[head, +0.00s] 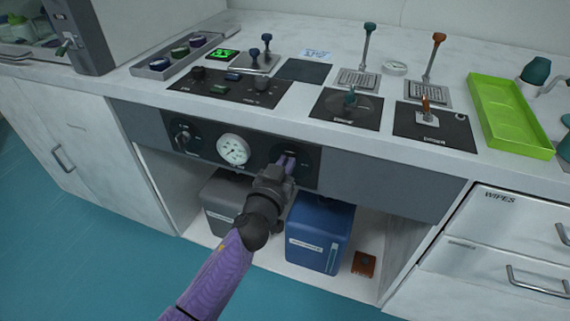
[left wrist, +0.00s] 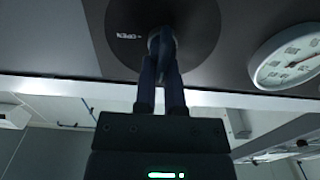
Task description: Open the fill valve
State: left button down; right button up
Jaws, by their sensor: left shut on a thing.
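The valve (head: 304,156) is at the right end of the dark panel under the bench top, on a round dark plate. My left gripper (head: 288,161) reaches up to it from below and is shut on its handle, hiding most of it. In the left wrist view the plate (left wrist: 190,18) carries the white word "OPEN" with a small mark, and the gripper (left wrist: 160,48) is closed around the dark valve handle (left wrist: 161,36). The handle's exact angle is hard to tell. My right gripper is not in view.
A round white gauge (head: 234,149) sits left of the valve, with another dark knob (head: 183,136) further left. Below, a grey box (head: 222,200) and a blue box (head: 318,232) stand in the open bay. A green tray (head: 510,135) lies on the bench top.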

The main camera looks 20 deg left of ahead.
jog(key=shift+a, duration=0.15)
pick_arm(q)
jog(key=shift+d+m, duration=0.1)
jog(key=shift+m, duration=0.5)
jog(key=m, duration=0.5)
jog(key=d+m, duration=0.1)
jog(key=m, duration=0.2)
jog(key=shift+d+f+m+b, duration=0.1)
jog(key=shift+f+m+b, duration=0.2)
jog(key=shift+f+b, duration=0.1)
jog(key=m, duration=0.3)
jog(key=shift+d+f+m, duration=0.15)
jog(key=shift+f+m, duration=0.1)
jog(key=shift+m, duration=0.15)
jog(key=m, duration=0.2)
jog(key=shift+f+m+b, duration=0.25)
jog(key=shift+m+b, duration=0.15)
jog(key=shift+f+m, duration=0.1)
jog(key=shift+m, duration=0.6)
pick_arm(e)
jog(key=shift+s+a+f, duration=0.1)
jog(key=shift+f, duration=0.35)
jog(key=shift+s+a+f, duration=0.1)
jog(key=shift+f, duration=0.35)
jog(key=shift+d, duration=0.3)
